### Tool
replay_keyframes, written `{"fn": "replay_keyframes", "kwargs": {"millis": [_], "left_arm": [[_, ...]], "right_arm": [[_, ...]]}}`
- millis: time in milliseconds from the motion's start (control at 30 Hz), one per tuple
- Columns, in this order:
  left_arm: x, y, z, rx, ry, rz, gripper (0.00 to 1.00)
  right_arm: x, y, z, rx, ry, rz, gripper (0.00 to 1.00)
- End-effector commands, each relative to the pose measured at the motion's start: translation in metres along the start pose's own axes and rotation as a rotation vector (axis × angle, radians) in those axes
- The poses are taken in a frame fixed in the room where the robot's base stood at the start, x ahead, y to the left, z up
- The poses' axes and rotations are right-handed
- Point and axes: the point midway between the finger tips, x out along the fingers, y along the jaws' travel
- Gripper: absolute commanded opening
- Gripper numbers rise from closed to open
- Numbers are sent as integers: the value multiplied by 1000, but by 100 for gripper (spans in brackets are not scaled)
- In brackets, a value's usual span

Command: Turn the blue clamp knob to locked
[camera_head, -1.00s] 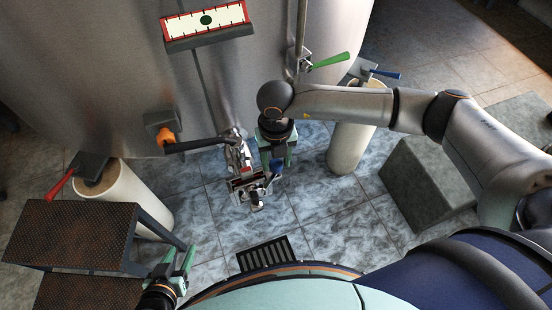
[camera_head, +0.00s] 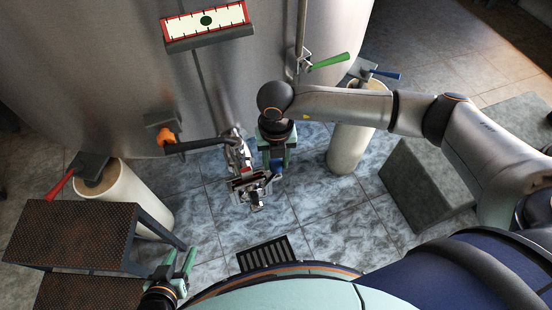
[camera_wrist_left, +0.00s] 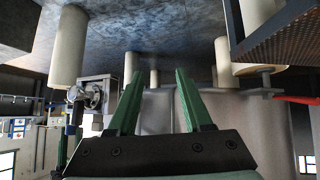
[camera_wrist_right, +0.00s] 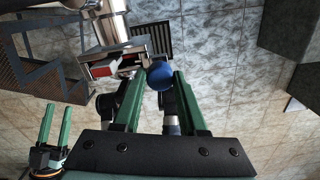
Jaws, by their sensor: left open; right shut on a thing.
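The blue clamp knob (camera_wrist_right: 161,76) is a round ball in the right wrist view, between the fingertips of my right gripper (camera_wrist_right: 152,80). My right gripper is shut on it. In the head view my right gripper (camera_head: 276,163) points down beside the metal valve and clamp (camera_head: 250,186) at the tank's outlet, and its fingers mostly hide the knob. The clamp with its red-marked part also shows in the right wrist view (camera_wrist_right: 112,65). My left gripper (camera_head: 183,252) is open and empty at lower left, away from the clamp; it also shows in the left wrist view (camera_wrist_left: 158,82).
The steel tank (camera_head: 110,80) fills the back. A black lever with an orange part (camera_head: 166,136) sticks out left of the clamp. Dark steps (camera_head: 75,235) stand left, a floor drain (camera_head: 264,254) lies in front, and a grey block (camera_head: 425,185) stands right.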

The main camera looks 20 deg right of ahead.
Motion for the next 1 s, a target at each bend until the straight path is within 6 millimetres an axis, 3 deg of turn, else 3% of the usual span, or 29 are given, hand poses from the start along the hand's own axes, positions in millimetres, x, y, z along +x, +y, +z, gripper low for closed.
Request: {"fn": "replay_keyframes", "kwargs": {"millis": [600,1000], "left_arm": [[-8,-5,-5,-2,7,-13,50],[-10,-8,2,-5,-9,-21,50]], "right_arm": [[-1,0,0,442,1,-1,0],[-1,0,0,550,0,1,0]]}}
